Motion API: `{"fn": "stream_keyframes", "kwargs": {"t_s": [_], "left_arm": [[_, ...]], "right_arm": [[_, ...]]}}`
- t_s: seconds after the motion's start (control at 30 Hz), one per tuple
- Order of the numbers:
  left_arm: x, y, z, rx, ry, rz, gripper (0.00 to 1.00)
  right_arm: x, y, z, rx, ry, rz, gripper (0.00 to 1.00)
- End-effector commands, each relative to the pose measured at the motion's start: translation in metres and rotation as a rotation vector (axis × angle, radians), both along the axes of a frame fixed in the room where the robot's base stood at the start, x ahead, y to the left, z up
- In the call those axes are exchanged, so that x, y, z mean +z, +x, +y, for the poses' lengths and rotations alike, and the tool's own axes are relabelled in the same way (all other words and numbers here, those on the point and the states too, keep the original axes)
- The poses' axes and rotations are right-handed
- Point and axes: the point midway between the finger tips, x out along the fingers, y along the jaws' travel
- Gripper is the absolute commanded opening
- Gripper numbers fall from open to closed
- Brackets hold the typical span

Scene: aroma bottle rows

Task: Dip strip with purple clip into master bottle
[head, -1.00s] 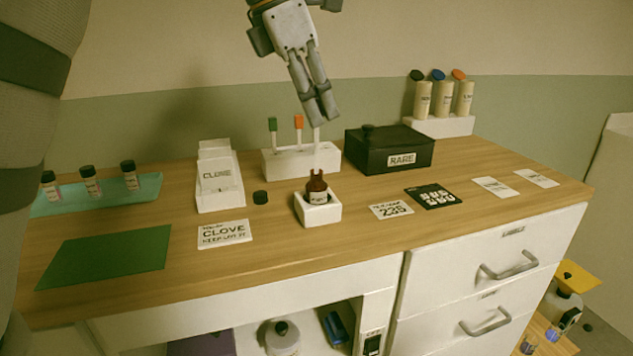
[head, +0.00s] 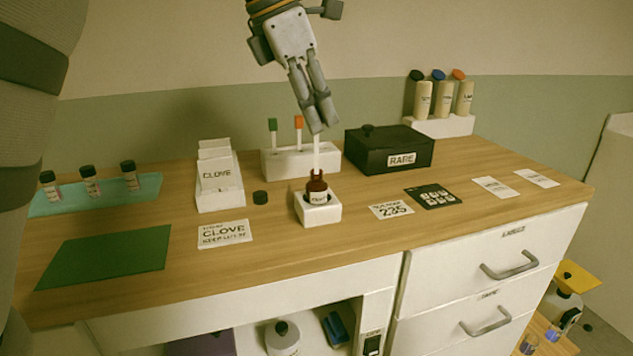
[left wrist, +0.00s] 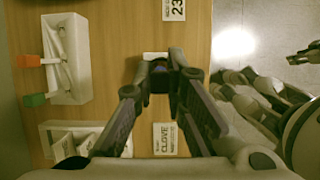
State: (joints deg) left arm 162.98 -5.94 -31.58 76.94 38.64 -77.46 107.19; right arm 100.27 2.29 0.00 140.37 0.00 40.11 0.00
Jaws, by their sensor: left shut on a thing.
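My left gripper (head: 318,130) is shut above the brown master bottle (head: 317,188). It holds a thin white strip (head: 316,152) that hangs upright. The strip's lower end meets the bottle's mouth and seems to enter it; its depth inside is hidden. The purple clip is covered by the fingers in the head view. In the left wrist view, the fingertips (left wrist: 162,70) close around something dark, over the bottle's place. The bottle stands upright in a white square holder (head: 318,213).
Behind the bottle, a white rack (head: 290,163) holds strips with green and orange clips. A black RARE box (head: 390,150) stands right of it, a CLOVE card holder (head: 220,185) left. A small black cap (head: 260,197) lies beside the bottle holder.

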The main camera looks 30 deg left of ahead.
Motion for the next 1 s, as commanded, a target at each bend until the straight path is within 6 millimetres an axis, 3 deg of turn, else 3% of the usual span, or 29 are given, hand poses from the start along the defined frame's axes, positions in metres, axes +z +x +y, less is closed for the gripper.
{"fn": "stream_keyframes", "kwargs": {"t_s": [1.0], "left_arm": [[-0.020, 0.000, 0.000, 0.000, 0.000, 0.000, 0.01]], "right_arm": [[0.000, 0.000, 0.000, 0.000, 0.000, 0.000, 0.40]]}}
